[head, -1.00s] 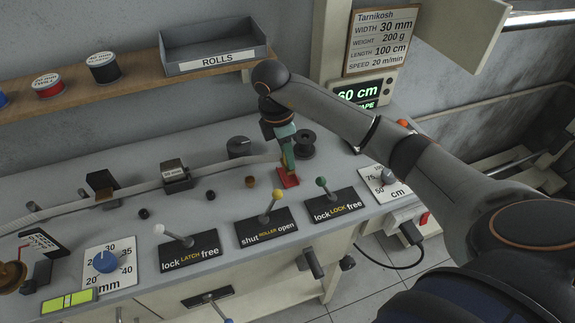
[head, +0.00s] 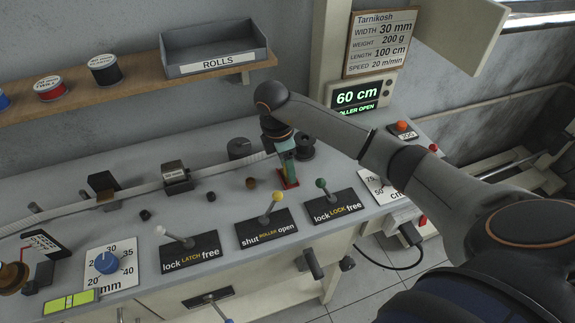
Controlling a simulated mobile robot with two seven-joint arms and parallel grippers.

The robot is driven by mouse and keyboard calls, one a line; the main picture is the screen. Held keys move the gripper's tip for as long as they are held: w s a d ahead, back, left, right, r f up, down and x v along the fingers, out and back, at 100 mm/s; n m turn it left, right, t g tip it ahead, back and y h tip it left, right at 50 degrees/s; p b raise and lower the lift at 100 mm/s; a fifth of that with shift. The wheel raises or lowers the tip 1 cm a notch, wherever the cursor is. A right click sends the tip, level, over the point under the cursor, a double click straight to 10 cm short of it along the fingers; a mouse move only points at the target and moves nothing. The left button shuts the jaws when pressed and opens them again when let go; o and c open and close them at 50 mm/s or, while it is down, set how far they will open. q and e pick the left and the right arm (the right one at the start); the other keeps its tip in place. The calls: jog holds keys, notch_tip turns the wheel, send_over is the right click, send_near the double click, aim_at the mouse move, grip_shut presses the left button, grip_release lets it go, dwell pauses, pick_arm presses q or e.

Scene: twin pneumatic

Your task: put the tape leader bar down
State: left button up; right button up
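The pale tape (head: 230,165) runs from the left through the guides on the bench and ends at my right gripper (head: 289,182). The gripper points down, its greenish fingers over a small red piece (head: 292,184) on the bench, behind the roller and lock levers. The leader bar cannot be made out; the fingers and tape end hide that spot. I cannot see whether the fingers are closed or touch the red piece. My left gripper is out of view.
A dark spool (head: 305,148) stands right behind the gripper. Latch (head: 189,252), roller (head: 266,229) and lock (head: 333,207) lever plates line the front edge. A small brown peg (head: 251,183) is left of the fingers. The display (head: 358,96) reads 60 cm, ROLLER OPEN.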

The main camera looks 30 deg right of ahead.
jog(key=shift+r, duration=0.2)
jog(key=shift+w+r, duration=0.1)
jog(key=shift+r, duration=0.2)
notch_tip(320, 180, up, 11)
jog(key=a+p, duration=0.1)
jog(key=shift+w+a+r, duration=0.15)
jog(key=shift+a, duration=0.25)
